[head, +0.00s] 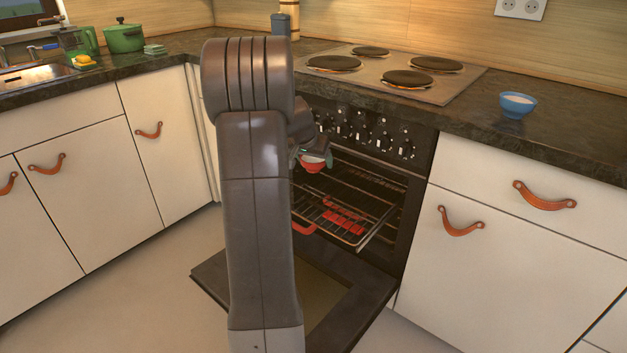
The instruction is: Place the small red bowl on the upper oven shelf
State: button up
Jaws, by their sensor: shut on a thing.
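The small red bowl (313,167) is held at the front of the open oven, below the knob panel. My gripper (315,155) is shut on it, and my arm hides part of the gripper and the oven's left side. The bowl is above a wire oven shelf (376,221) that sticks out of the oven opening, with a visible gap between them. Further rack bars show deeper inside the oven; I cannot tell clearly how the shelf levels are arranged.
The oven door (368,308) is folded down, low in front. Red items (343,222) show at the wire shelf. A blue bowl (517,105) stands on the counter right of the hob (395,74). A green pot (123,37) stands at the back left.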

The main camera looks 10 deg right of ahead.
jog(key=shift+f+b, duration=1.75)
jog(key=shift+f, duration=3.05)
jog(key=shift+f, duration=0.15)
jog(key=o, duration=1.1)
jog(key=shift+r, duration=0.3)
jog(key=p+v, duration=0.3)
jog(key=v, duration=0.8)
jog(key=shift+s+a+r, duration=0.15)
jog(key=shift+s+r, duration=0.1)
jog(key=shift+r, duration=0.05)
jog(key=shift+o, duration=0.2)
